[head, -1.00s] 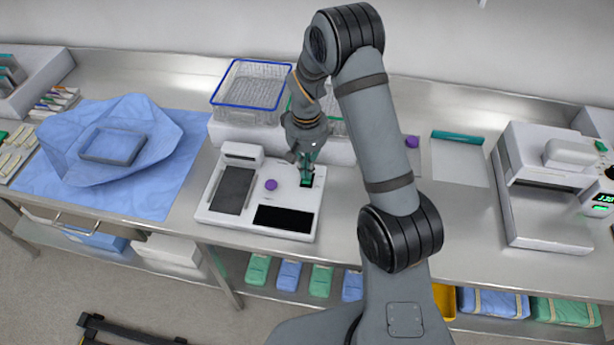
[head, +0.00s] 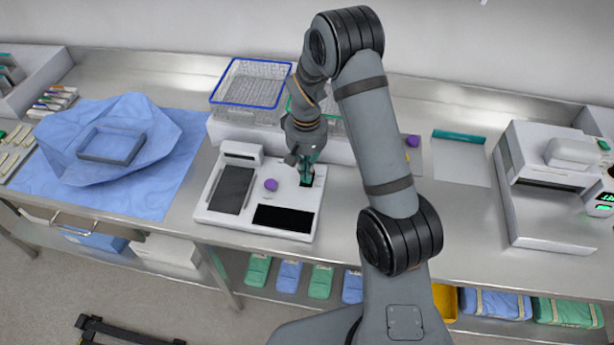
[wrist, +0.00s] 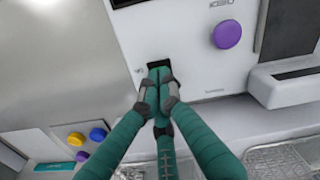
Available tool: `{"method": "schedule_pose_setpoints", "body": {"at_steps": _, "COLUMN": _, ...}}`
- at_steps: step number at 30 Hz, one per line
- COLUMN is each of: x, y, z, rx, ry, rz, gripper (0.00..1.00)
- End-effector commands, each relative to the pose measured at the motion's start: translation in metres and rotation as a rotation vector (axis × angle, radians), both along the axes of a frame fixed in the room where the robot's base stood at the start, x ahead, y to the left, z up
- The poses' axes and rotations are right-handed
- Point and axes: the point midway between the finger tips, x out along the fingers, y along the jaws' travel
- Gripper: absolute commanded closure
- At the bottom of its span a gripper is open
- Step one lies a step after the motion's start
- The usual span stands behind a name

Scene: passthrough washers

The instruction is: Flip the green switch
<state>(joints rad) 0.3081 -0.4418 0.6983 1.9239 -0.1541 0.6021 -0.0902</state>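The green switch sits in a small dark slot on the white panel (head: 213,207) of the device on the bench. In the wrist view the slot (wrist: 153,68) shows just past my fingertips, and the switch itself is mostly hidden behind them. My gripper (head: 306,172) points down at this slot.
The panel also carries a purple button (head: 270,185), a black display (head: 283,218) and a dark grey pad (head: 232,188). A blue-rimmed wire basket (head: 249,85) stands behind. A blue cloth (head: 150,185) lies left. Bare steel bench lies right of the panel.

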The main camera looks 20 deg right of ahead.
Motion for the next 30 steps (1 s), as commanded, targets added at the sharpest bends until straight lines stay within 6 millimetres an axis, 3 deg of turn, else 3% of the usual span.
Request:
{"method": "schedule_pose_setpoints", "body": {"at_steps": 16, "x": 0.000, "y": 0.000, "z": -0.009, "rx": 0.000, "ry": 0.000, "rz": 0.000, "gripper": 1.00}}
{"method": "schedule_pose_setpoints", "body": {"at_steps": 23, "x": 0.000, "y": 0.000, "z": -0.001, "rx": 0.000, "ry": 0.000, "rz": 0.000, "gripper": 1.00}}
{"method": "schedule_pose_setpoints", "body": {"at_steps": 30, "x": 0.000, "y": 0.000, "z": 0.020, "rx": 0.000, "ry": -0.001, "rz": 0.001, "gripper": 1.00}}
